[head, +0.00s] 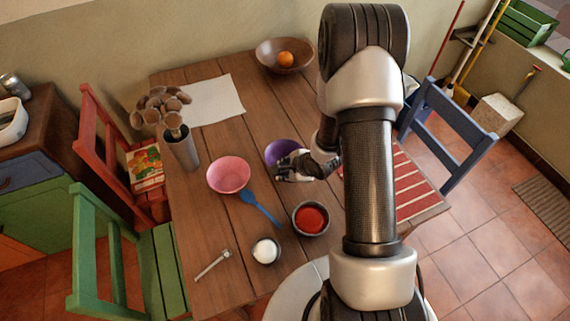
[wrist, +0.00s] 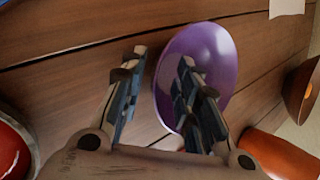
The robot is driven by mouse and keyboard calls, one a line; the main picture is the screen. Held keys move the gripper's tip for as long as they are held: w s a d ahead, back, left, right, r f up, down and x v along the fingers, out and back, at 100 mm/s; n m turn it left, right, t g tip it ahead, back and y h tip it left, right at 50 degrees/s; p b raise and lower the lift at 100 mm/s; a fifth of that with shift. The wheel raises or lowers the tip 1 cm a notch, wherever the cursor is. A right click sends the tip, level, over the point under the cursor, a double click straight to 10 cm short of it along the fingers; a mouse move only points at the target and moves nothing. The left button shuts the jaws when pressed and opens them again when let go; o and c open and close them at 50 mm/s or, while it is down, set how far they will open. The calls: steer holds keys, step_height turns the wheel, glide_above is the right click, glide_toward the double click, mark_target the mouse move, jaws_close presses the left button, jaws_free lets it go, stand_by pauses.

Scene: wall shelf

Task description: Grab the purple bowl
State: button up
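The purple bowl (head: 281,150) stands upright on the wooden table, partly hidden by my gripper (head: 289,171) in the head view. In the wrist view, the purple bowl (wrist: 215,62) is right of centre. My gripper (wrist: 162,58) is open, its two fingers spread apart. One finger lies over the inside of the bowl and the other is left of the bowl, outside it, so the near rim shows between them. I cannot tell whether either finger touches the bowl.
Near it on the table (head: 205,240) are a pink bowl (head: 229,174), a blue spoon (head: 259,207), a bowl of red contents (head: 310,218) and a small bowl with a white item (head: 266,250). A brown bowl (head: 270,56) with an orange is at the back. A utensil holder (head: 183,150) stands left.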

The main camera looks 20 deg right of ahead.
steer(key=shift+w+f, duration=0.2)
steer(key=shift+f, duration=0.05)
steer(key=shift+r, duration=0.1)
steer(key=shift+c, duration=0.3)
jaws_close()
